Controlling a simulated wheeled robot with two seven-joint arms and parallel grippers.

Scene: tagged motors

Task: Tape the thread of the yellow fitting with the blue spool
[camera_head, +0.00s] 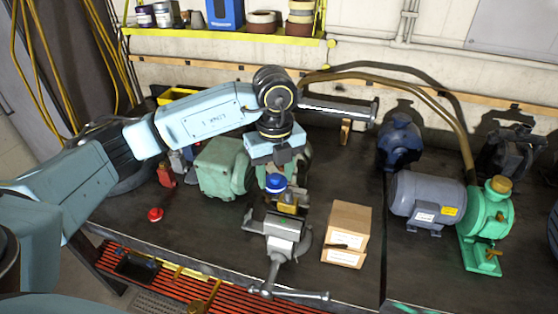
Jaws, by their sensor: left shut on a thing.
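My left gripper (275,168) points down above the vise and is shut on the blue spool (276,184). The spool is right over the yellow fitting (290,198), which sits in the jaws of the grey bench vise (275,226). The fitting's thread is mostly hidden by the spool and gripper, and I cannot tell whether spool and thread touch. My right gripper does not show.
A cardboard box (346,232) stands right of the vise. A grey motor (428,198) and a green pump (487,222) stand further right. A green motor (222,168) is behind the vise at left. A red cap (156,214) lies on the clear left front bench.

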